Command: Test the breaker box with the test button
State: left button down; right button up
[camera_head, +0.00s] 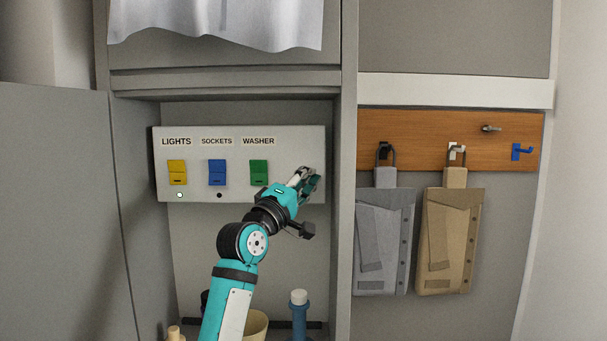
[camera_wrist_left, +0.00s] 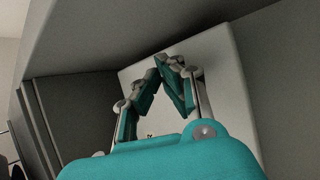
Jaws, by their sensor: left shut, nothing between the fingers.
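The breaker box (camera_head: 238,172) is a pale panel on the back wall of a grey recess. It has a yellow switch (camera_head: 177,173) under LIGHTS, a blue switch (camera_head: 217,173) under SOCKETS and a green switch (camera_head: 259,173) under WASHER. A white dot (camera_head: 180,195) shows below the yellow switch and a dark dot (camera_head: 219,195) below the blue one. My left gripper (camera_head: 306,178) is shut and empty in front of the box's right end. In the left wrist view its fingertips (camera_wrist_left: 160,68) meet before the pale panel (camera_wrist_left: 215,65); contact is unclear. No test button is visible; my gripper hides that end.
Bottles, including a blue one (camera_head: 299,315), and a beige pot (camera_head: 256,325) stand below the box. A grey partition (camera_head: 345,230) bounds the recess at right. White cloth (camera_head: 215,22) hangs above.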

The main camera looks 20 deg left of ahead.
pick_arm(q)
jog(key=shift+s, duration=0.1)
jog(key=shift+s+d, duration=0.2)
jog(key=shift+s, duration=0.5)
jog(key=s+p, duration=0.1)
jog(key=s, duration=0.1)
jog(key=s+d, duration=0.1)
jog(key=s, duration=0.1)
jog(key=shift+s+d+p, duration=0.2)
jog(key=shift+s+p, duration=0.15)
jog(key=shift+s, duration=0.05)
jog(key=shift+f, duration=0.1)
